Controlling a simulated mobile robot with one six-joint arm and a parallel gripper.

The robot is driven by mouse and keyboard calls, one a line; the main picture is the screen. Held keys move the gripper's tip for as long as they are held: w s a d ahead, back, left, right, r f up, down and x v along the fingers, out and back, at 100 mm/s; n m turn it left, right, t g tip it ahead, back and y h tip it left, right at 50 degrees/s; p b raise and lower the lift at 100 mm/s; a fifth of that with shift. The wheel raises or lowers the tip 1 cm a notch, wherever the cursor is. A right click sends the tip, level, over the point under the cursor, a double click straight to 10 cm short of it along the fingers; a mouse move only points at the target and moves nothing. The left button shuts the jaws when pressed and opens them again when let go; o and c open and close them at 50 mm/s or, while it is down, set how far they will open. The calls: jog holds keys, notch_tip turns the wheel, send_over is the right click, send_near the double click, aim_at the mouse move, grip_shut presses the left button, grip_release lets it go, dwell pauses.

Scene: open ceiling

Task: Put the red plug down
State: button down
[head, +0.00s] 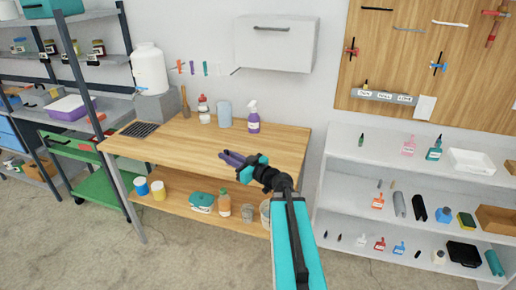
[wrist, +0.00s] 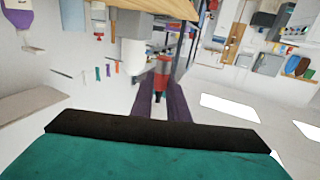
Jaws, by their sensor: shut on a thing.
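My gripper (head: 228,156) has purple fingers and a teal body, and is held in the air in front of the wooden workbench (head: 190,134). In the wrist view the two purple fingers (wrist: 160,97) point away from the camera, close together. A red shape with a dark end, which I take for the red plug (wrist: 162,80), shows between the fingertips; a red bottle behind may be part of that shape. The gripper is shut on it. In the head view the plug is too small or hidden to make out.
On the bench, a red-and-white bottle (head: 203,108), a blue-grey cylinder (head: 225,114) and a purple spray bottle (head: 253,118) stand along the back, with a dark grid (head: 141,130) at left. The bench's middle and front are clear. A white shelf (head: 345,180) stands right.

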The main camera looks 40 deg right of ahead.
jog(key=s+a+f+n+g+y, duration=0.1)
jog(key=s+a+n+g+y, duration=0.1)
jog(key=a, duration=1.1)
jog(key=s+a+f+n+g+y, duration=0.2)
jog(key=a+n+g+y, duration=0.3)
jog(key=a, duration=0.8)
jog(key=n+y, duration=0.1)
jog(key=y, duration=0.2)
jog(key=shift+f, duration=0.3)
jog(key=shift+a, duration=0.1)
